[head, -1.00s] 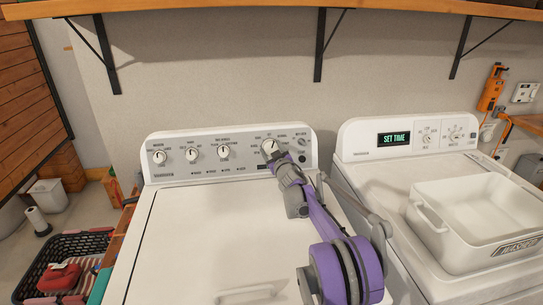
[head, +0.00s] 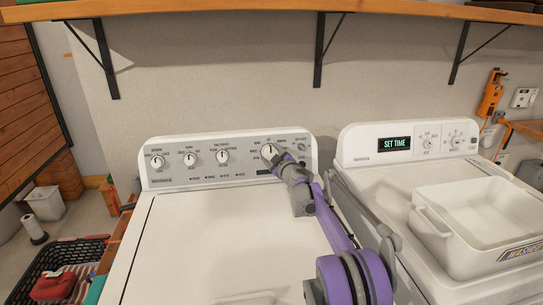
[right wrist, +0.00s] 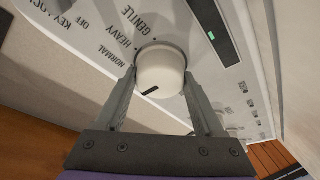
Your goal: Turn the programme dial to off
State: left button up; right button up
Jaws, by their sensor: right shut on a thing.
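The programme dial (head: 267,150) is the large white knob at the right of the left machine's grey control panel (head: 205,158). My right gripper (head: 273,158) is at this dial, its fingers on either side of the knob and shut on it. In the right wrist view the round dial (right wrist: 160,72) sits between both fingers (right wrist: 158,88), with a black mark on its lower left. The printed words OFF, NORMAL, HEAVY and GENTLE show to the left and above it there. The mark does not lie towards OFF. My left gripper is not in view.
Three smaller knobs (head: 190,159) sit left on the panel. The right machine (head: 380,170) shows SET TIME and bears a white basin (head: 470,235). A wooden shelf (head: 240,10) on black brackets runs above. A dark basket (head: 50,265) stands at lower left.

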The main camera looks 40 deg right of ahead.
jog(key=o, duration=1.4)
jog(key=v, duration=1.1)
jog(key=shift+w, duration=0.1)
jog(key=shift+f, duration=0.1)
